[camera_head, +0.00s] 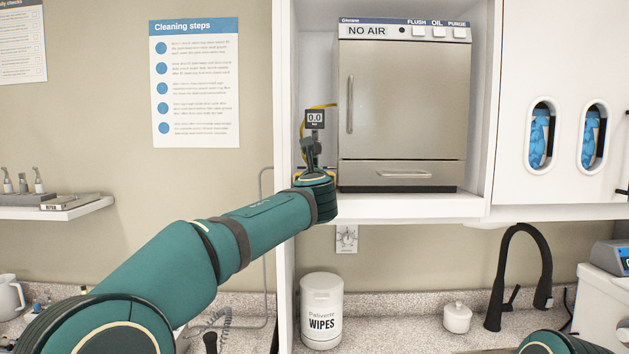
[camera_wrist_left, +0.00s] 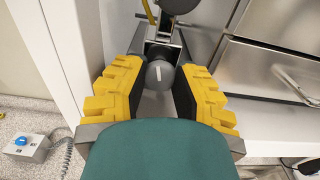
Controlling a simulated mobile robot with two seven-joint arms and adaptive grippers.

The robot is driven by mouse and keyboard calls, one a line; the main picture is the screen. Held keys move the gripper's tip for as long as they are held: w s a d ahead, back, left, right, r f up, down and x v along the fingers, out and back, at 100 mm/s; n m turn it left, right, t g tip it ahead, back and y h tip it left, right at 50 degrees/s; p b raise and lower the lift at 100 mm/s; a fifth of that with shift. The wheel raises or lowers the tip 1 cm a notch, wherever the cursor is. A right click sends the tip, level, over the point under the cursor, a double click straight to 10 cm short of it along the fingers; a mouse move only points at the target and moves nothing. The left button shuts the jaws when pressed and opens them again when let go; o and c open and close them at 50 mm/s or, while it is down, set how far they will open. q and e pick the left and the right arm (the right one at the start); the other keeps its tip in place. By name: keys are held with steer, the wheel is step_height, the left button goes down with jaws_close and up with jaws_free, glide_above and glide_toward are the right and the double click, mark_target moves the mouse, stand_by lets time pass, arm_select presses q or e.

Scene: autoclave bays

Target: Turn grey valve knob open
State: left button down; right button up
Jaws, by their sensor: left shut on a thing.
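The grey valve knob (camera_wrist_left: 160,73) sits between the fingers of my left gripper (camera_wrist_left: 160,58) in the left wrist view. A pale line marks the knob's face and points roughly along the fingers. My left gripper is shut on the knob. In the head view my left arm reaches into the cabinet bay beside the steel unit, and its wrist hides the knob and most of the gripper. A small gauge (camera_head: 315,119) above the wrist reads 0.0. The steel unit (camera_head: 401,100) shows a "NO AIR" label (camera_head: 366,31). My right gripper is out of view.
The white cabinet side wall (camera_head: 283,90) stands close to the left of my gripper. A yellow hose (camera_head: 322,106) runs behind the gauge. A wipes tub (camera_head: 321,312), a small white jar (camera_head: 457,317) and a black tap (camera_head: 520,270) are on the counter below.

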arm_select(q)
steer(key=shift+a+r+n+b, duration=0.1)
steer(key=shift+n+b, duration=0.35)
steer(key=shift+n, duration=0.85)
steer(key=c, duration=1)
jaws_free()
steer(key=shift+o, duration=0.4)
steer(key=shift+w, duration=0.1)
